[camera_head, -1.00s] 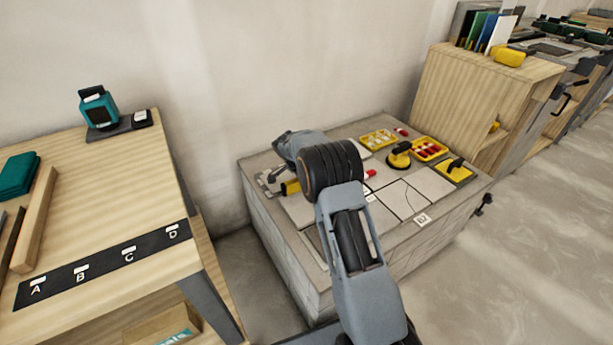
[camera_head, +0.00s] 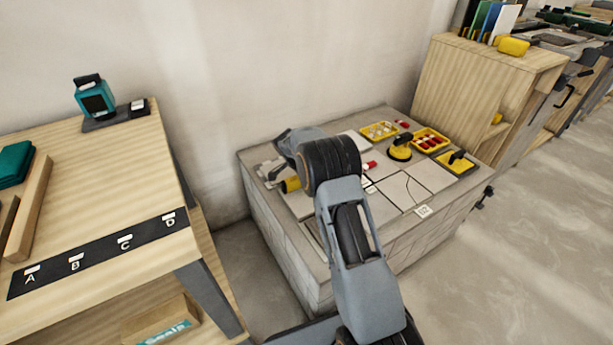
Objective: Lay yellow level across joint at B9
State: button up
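The tiled block (camera_head: 262,205) stands against the wall, with grey tiles (camera_head: 400,190) laid on its top. A white label at the front edge (camera_head: 423,211) seems to read B2; I cannot make out a B9 label. A yellow piece (camera_head: 290,184) shows just left of my arm on the block, possibly the end of the yellow level; the rest is hidden behind the arm. My arm reaches over the block's left part.
On the block stand a yellow tray of pale pieces (camera_head: 379,131), a yellow tray of red pieces (camera_head: 430,141), a yellow suction cup (camera_head: 400,148) and a yellow float (camera_head: 457,163). The left bench (camera_head: 110,190) carries a teal device (camera_head: 95,97). A wooden shelf (camera_head: 475,95) stands right.

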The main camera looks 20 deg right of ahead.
jog(key=shift+f, duration=0.15)
jog(key=o, duration=1)
jog(key=s+a+r+n+p, duration=0.15)
jog(key=r+p, duration=0.25)
jog(key=r, duration=0.4)
jog(key=s+a+r+y+p, duration=0.1)
jog(key=s+a+r+p, duration=0.15)
jog(key=r, duration=0.65)
jog(key=s+a+r+n+p, duration=0.1)
jog(key=s+a+r+p, duration=0.1)
jog(key=r+p, duration=0.45)
jog(key=shift+s+a+r+n+t+y+p, duration=0.55)
jog(key=shift+s+r+n+p, duration=1.7)
jog(key=shift+s+r+p, duration=1.8)
jog(key=shift+s+a+r+n+t+y+p, duration=0.2)
jog(key=shift+s+r+n+t+y+p, duration=0.35)
jog(key=shift+s+r+n+p, duration=3.3)
jog(key=shift+s+a+r+n+t+y+p, duration=0.55)
jog(key=shift+s+r+p, duration=2.1)
jog(key=shift+s+r, duration=3.1)
